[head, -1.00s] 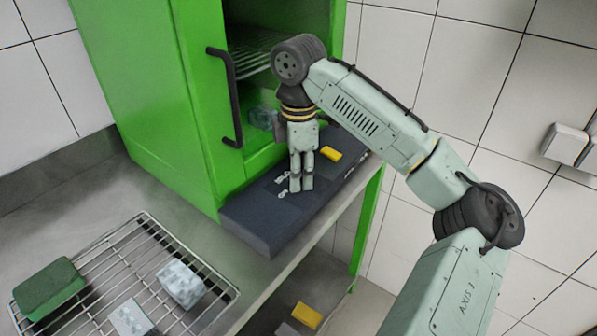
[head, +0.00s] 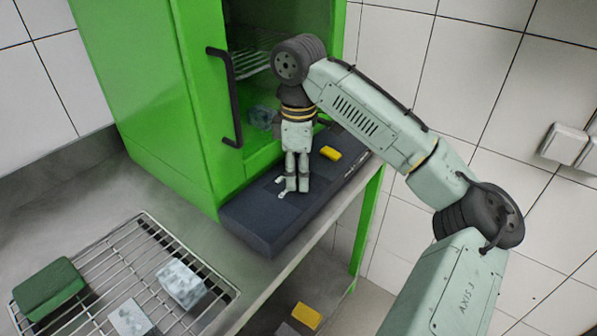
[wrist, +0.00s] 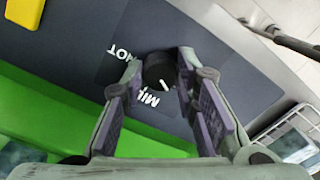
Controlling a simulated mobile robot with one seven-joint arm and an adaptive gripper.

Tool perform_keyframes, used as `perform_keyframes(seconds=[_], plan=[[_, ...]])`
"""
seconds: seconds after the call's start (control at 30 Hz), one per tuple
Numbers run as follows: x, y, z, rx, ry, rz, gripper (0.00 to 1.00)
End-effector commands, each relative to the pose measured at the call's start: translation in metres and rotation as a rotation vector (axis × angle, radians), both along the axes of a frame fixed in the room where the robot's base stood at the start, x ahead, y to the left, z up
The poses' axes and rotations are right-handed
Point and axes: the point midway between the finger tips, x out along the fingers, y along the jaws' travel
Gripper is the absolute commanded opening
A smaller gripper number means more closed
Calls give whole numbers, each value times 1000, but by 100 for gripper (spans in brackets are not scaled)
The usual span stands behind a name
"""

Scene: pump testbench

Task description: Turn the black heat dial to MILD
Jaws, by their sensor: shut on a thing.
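The black heat dial (wrist: 155,72) sits between my fingertips in the wrist view. Its white pointer mark (wrist: 164,85) faces down and slightly right, toward the side where the MILD label (wrist: 149,97) is printed. The left finger partly covers that label. The HOT label (wrist: 119,52) is to the dial's upper left. My gripper (head: 292,187) points down at the dark panel (head: 258,230) and is shut on the dial, one finger on each side (wrist: 160,68). In the head view the fingers hide the dial.
A yellow block (head: 330,153) lies on the panel behind my gripper. The green cabinet (head: 150,90) with a black handle (head: 228,100) stands open to the left. A wire rack (head: 140,230) with several blocks lies at front left. Another yellow block (head: 306,315) is lower down.

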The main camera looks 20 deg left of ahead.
Motion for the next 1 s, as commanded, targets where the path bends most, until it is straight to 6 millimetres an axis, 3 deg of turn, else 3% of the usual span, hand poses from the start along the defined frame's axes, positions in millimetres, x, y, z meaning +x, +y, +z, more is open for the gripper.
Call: perform_keyframes(seconds=[1.0], plan=[[-1,0,0,0,-1,-898,0]])
